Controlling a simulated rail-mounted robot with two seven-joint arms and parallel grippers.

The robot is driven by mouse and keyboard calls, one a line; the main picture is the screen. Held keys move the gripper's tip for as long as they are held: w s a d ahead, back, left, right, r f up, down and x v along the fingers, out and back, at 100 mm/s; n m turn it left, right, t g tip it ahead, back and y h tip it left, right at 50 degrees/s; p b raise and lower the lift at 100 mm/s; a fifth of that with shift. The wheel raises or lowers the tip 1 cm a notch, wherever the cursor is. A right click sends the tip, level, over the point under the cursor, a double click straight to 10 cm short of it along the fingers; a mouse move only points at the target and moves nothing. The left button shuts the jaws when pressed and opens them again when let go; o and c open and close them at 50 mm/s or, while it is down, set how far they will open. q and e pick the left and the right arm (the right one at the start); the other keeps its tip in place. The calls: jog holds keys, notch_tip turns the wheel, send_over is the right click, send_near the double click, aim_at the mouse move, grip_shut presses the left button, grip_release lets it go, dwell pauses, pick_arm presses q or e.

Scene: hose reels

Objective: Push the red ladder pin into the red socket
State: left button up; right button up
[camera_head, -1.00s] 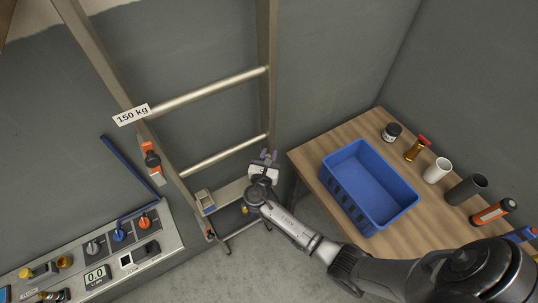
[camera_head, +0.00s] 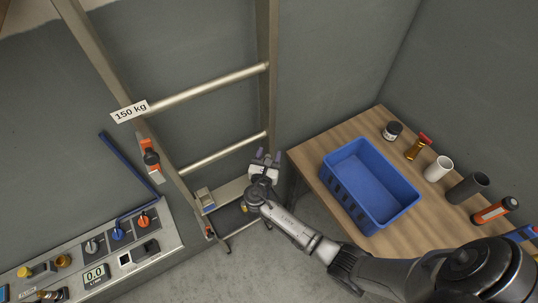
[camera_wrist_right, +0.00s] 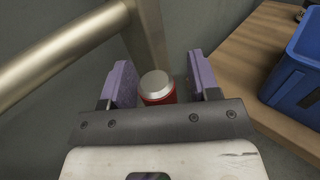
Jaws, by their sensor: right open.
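A red cylinder with a silver top (camera_wrist_right: 157,90), which looks like the red ladder pin, shows in the right wrist view beside the ladder's right rail (camera_wrist_right: 150,35). My right gripper (camera_wrist_right: 160,82) is open, with its two purple fingers on either side of the pin and gaps between. In the head view my right gripper (camera_head: 266,158) is at the lower end of the ladder's right rail (camera_head: 268,90), and the pin cannot be made out there. I cannot make out the red socket; the gripper body hides what lies below the pin. My left gripper is not in view.
A wooden table (camera_head: 312,165) with a blue crate (camera_head: 351,198) stands close to the right of my gripper. Ladder rungs (camera_head: 210,88) are to its left. A control panel (camera_head: 75,262) and an orange bracket with a black knob (camera_head: 153,164) are farther left.

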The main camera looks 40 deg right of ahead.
jog(key=b+v, duration=0.1)
jog(key=v, duration=1.2)
jog(key=shift+s+a, duration=0.25)
jog(key=shift+a, duration=0.1)
